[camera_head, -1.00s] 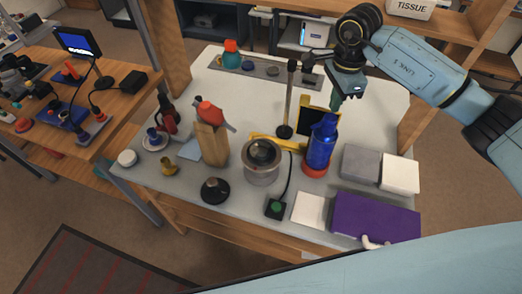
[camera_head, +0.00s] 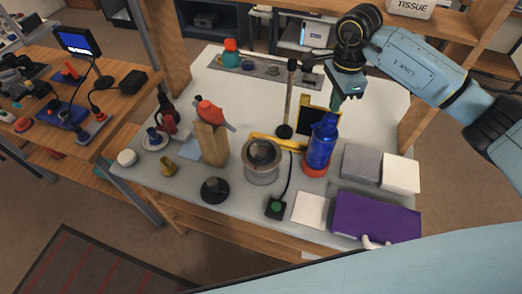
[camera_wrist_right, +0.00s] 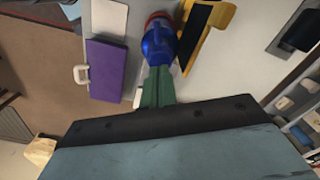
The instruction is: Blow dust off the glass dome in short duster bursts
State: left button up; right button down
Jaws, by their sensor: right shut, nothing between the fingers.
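A dark, rounded dome (camera_head: 262,153) sits in a round grey stand (camera_head: 262,175) at the middle of the table. I cannot make out dust on it. A blue bottle-like can (camera_head: 321,146) stands upright on a red base (camera_head: 315,169) to its right; it also shows in the right wrist view (camera_wrist_right: 159,42). My right gripper (camera_head: 338,104) is above the can's top, with its green fingers pointing down. In the right wrist view its fingers (camera_wrist_right: 158,75) are together and empty, close to the can; I cannot tell if they touch it. My left gripper is not in view.
A yellow-framed dark panel (camera_head: 312,120) and a thin post (camera_head: 289,95) stand near the can. A grey block (camera_head: 361,162), white block (camera_head: 400,173) and purple case (camera_head: 375,217) lie right. A wooden block (camera_head: 210,145) holds a red-orange tool (camera_head: 208,112).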

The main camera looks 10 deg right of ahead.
jog(key=shift+f+b, duration=1.15)
jog(key=shift+f, duration=0.3)
jog(key=shift+r, duration=0.1)
jog(key=shift+r+p, duration=0.9)
jog(key=shift+r, duration=0.55)
jog(key=shift+r, duration=0.1)
notch_tip(320, 180, up, 5)
jog(key=p, duration=0.3)
dwell(0.5)
